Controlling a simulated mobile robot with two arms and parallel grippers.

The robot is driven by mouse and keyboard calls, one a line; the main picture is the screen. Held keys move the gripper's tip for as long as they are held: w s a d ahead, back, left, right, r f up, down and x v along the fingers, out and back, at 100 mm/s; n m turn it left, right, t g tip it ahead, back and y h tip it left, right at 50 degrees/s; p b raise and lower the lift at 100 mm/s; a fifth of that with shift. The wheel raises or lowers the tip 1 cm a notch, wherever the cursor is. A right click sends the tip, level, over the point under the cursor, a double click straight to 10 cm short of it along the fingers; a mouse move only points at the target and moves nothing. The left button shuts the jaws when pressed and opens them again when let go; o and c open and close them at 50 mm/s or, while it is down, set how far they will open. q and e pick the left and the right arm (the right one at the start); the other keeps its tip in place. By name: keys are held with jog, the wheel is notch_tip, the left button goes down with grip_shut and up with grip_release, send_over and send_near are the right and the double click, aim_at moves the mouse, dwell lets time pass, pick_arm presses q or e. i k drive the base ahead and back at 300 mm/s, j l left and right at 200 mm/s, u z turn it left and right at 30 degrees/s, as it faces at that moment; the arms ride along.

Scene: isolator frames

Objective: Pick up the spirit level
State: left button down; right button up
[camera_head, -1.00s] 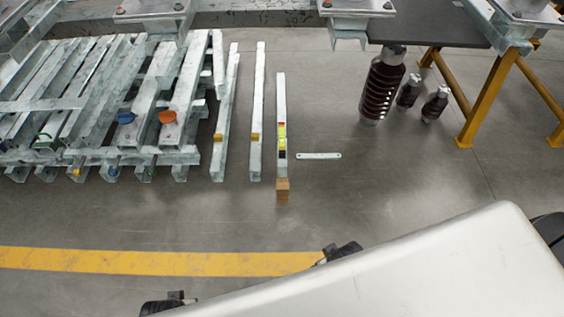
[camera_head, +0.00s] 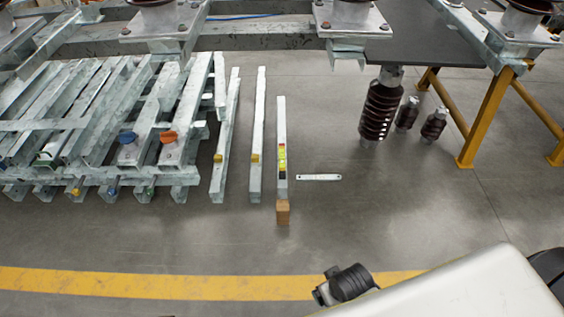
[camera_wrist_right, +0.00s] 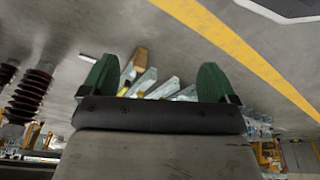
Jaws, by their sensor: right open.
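The spirit level (camera_head: 282,160), a small bright yellow-green piece with red and dark parts, is at the near part of a long grey steel bar (camera_head: 282,125) in the head view. Its fine detail is too small to tell. My right gripper (camera_wrist_right: 157,80) shows in the right wrist view with two green fingers spread apart and nothing between them. Beyond the fingers are bar ends and a wooden block (camera_wrist_right: 140,57), apart from the gripper. A yellow patch beside the left finger may be the level, but I cannot tell. My left gripper is not in view.
Two similar bars (camera_head: 257,130) lie to the left, beside a large stack of galvanized beams (camera_head: 100,125). A flat metal strip (camera_head: 318,177) lies to the right. Brown insulators (camera_head: 380,108) stand near a yellow-legged table (camera_head: 485,115).

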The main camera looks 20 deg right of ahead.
aim_at(282, 174)
jog(key=i+j+z, duration=0.4)
jog(key=i+j, duration=0.2)
jog(key=i, duration=0.15)
